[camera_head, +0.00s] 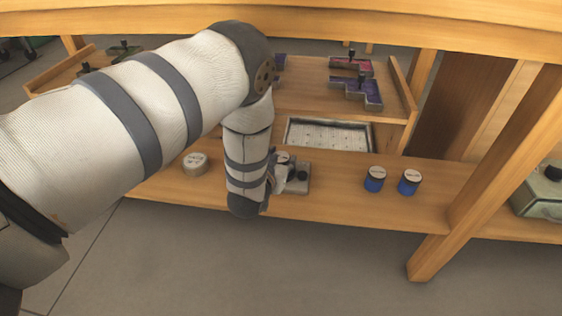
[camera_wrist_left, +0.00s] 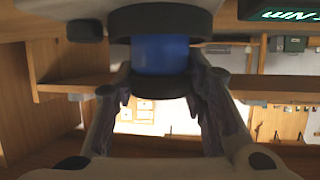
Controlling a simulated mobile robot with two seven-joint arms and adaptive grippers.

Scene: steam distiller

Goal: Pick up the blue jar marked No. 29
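Two blue jars with pale-topped dark lids, a left one (camera_head: 374,180) and a right one (camera_head: 409,183), stand on the wooden shelf in the head view. Their label numbers are too small to read. My left gripper (camera_head: 284,172) is low over the shelf left of them, partly hidden by my forearm. A pale round top shows beside its fingers. In the left wrist view a blue jar (camera_wrist_left: 160,54) with dark ends sits between the fingertips, very close to both. I cannot tell whether they press on it. Its number does not show. My right gripper is not in view.
A round beige pot (camera_head: 195,164) stands further left. Behind is a pale tray (camera_head: 328,135). A wooden post (camera_head: 470,190) rises right of the jars, and a thick beam (camera_head: 480,28) crosses above.

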